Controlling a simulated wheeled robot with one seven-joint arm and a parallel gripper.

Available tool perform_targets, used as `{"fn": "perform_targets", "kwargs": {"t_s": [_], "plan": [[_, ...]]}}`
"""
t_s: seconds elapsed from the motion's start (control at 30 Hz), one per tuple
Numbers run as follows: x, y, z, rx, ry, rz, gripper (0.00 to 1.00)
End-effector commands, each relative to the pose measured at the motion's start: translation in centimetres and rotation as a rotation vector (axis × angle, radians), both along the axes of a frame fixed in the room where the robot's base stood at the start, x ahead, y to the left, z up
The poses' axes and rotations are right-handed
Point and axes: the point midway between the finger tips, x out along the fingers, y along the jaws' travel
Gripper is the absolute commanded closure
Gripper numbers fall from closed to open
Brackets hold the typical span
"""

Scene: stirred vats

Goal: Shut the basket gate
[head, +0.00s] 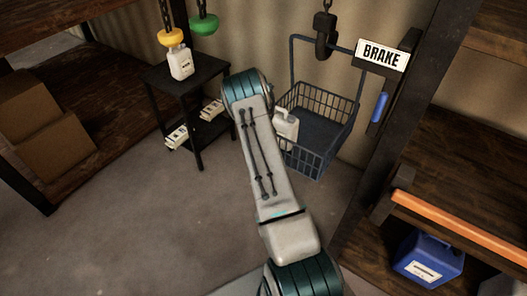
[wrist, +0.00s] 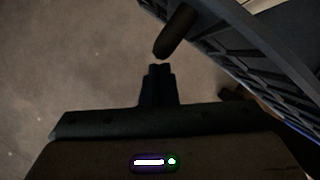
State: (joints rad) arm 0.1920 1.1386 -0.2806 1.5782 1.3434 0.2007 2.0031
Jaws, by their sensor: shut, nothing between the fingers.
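The blue wire basket (head: 318,125) hangs by its tall frame from a dark hook (head: 325,35) near the back wall. A white jug (head: 286,124) is inside it at the left. My arm covers the basket's left side in the head view, so the gate's position cannot be made out there. In the wrist view, dark ribbed basket structure (wrist: 243,65) slants across the upper right. A dark rounded bar or handle (wrist: 177,33) sticks out beside it. My gripper (wrist: 158,70) is shut and empty, its tip just below that bar; contact cannot be told.
A black side table (head: 188,85) with a white jug (head: 181,63) stands left of my arm. A post and a BRAKE sign (head: 382,55) with a blue handle (head: 380,107) stand right of the basket. Shelves flank both sides. Floor at left (head: 110,220) is clear.

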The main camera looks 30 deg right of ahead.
Motion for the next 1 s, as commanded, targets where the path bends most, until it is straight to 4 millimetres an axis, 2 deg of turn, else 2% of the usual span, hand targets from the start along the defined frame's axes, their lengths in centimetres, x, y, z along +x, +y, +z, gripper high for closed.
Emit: {"fn": "perform_targets", "kwargs": {"t_s": [0.03,0.27,0.3,0.6,0.8,1.0], "plan": [[-0.5,0.2,-0.5,0.002,0.001,-0.003,1.0],[-2.5,1.5,-0.8,0.002,0.007,-0.006,1.0],[-2.7,1.7,1.1,0.0,0.004,-0.003,1.0],[-4.8,2.7,6.8,0.0,0.009,-0.005,1.0],[-5.5,3.1,8.7,0.001,0.011,-0.005,1.0],[-5.7,3.3,9.0,0.001,0.011,-0.005,1.0]]}}
